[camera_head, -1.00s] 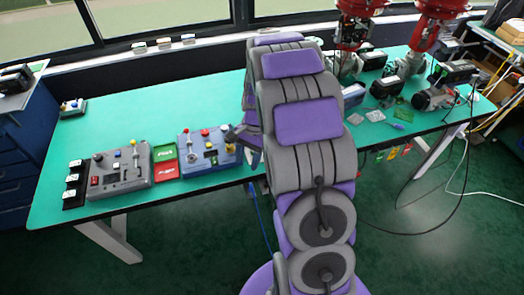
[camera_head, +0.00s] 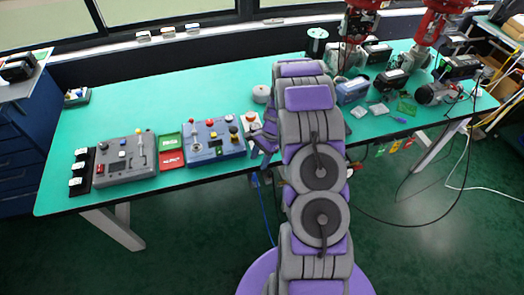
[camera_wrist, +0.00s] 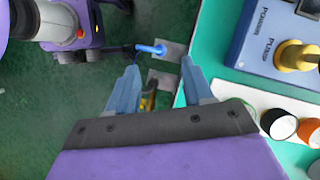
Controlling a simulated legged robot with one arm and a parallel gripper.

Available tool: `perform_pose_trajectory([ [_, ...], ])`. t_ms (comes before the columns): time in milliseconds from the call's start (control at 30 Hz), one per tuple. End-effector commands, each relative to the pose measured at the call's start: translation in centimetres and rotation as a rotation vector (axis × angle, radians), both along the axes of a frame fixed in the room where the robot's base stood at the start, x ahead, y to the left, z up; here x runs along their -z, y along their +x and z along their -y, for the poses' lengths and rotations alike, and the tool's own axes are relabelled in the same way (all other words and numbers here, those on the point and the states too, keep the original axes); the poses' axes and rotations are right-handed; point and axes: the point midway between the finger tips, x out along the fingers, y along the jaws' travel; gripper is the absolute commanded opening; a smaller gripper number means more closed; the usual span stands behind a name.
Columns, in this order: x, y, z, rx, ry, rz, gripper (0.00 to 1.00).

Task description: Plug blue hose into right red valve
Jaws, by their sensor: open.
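A blue hose (camera_head: 264,205) hangs below the table's front edge in the head view. In the wrist view, a short blue hose end (camera_wrist: 150,48) pokes out by a grey bracket (camera_wrist: 174,51) at the table edge. My gripper (camera_wrist: 160,85) is open and empty, and the hose end lies beyond its fingertips, between their lines. In the head view my gripper (camera_head: 259,150) is partly hidden by my arm at the table's front edge. The right red valve (camera_head: 440,8) stands at the table's back right, cut by the top of the picture. Another red valve (camera_head: 360,8) stands left of it.
A blue control box (camera_head: 214,148) and a grey one (camera_head: 125,162) stand on the green table (camera_head: 185,95). A button box (camera_head: 250,122) is beside the blue one. A second grey bracket (camera_wrist: 165,79) is near my fingers. Small parts and boxes clutter the table's right.

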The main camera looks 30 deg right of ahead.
Motion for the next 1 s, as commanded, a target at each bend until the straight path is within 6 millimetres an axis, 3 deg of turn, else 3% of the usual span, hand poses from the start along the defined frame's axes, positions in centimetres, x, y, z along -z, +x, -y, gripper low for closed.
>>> perform_pose_trajectory([
  [100, 2.4, -0.2, -0.5, 0.001, 0.004, -0.002, 0.51],
  [500, 8.3, -0.5, -4.0, 0.0, -0.007, -0.001, 0.51],
  [700, 10.1, -0.5, -4.1, 0.0, -0.002, 0.001, 0.51],
  [1000, 10.5, -0.5, -4.0, 0.002, -0.001, 0.003, 0.51],
])
